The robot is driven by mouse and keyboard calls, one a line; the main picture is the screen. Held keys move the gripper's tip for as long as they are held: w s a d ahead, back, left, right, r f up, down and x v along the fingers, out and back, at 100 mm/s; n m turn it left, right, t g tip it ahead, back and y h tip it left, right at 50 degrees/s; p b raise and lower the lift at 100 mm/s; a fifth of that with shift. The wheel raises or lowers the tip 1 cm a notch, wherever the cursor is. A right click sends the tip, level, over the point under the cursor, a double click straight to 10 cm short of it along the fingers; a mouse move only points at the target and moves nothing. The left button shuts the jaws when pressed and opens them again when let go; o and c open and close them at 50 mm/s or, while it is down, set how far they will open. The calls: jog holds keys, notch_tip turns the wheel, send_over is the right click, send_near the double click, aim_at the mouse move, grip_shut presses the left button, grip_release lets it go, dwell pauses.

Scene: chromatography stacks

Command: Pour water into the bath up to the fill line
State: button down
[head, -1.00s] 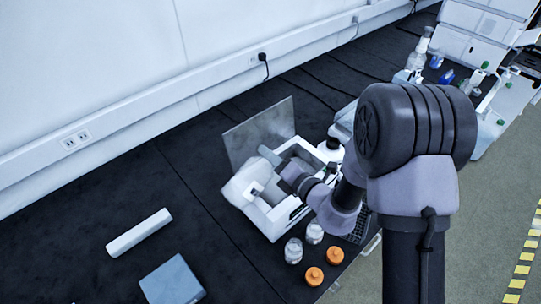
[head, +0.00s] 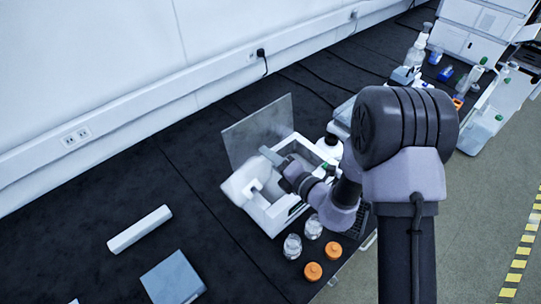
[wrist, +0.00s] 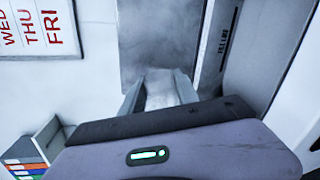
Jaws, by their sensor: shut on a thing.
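The white bath (head: 272,218) stands on the dark bench in the head view, with its grey lid (head: 258,130) raised at the back. A white jug-like vessel (head: 243,182) is at the bath's left side, tilted over its opening. My gripper (head: 270,156) is over the bath beside this vessel. In the wrist view my fingers (wrist: 155,92) are shut on a pale part that seems to be the vessel's. A dark marking reading like "fill line" (wrist: 223,38) shows on a light wall there. I cannot make out any water stream or the water level.
Two clear jars (head: 293,246) and two orange caps (head: 313,271) stand close in front of the bath. A white bar (head: 139,230) and a grey-blue box (head: 172,279) lie to the left. Bottles (head: 416,52) stand at the back right. Bench between bar and bath is clear.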

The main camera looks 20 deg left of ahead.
dwell(0.4)
jog(key=shift+w+d+f+m, duration=0.1)
jog(key=shift+w+f+m, duration=0.05)
jog(key=shift+f+m, duration=0.3)
jog(key=shift+f, duration=0.1)
jog(key=shift+w+f+m+p, duration=0.1)
jog(key=shift+f+m+p, duration=0.2)
jog(key=shift+f+m, duration=0.2)
jog(key=shift+f, duration=0.1)
jog(key=shift+w+d+f+m+g+y, duration=0.2)
jog(key=shift+f+m+g+y, duration=0.1)
jog(key=shift+f+m, duration=0.25)
jog(key=shift+w+f+m+p, duration=0.1)
jog(key=shift+f+m+p, duration=0.25)
jog(key=shift+p, duration=0.75)
dwell(4.8)
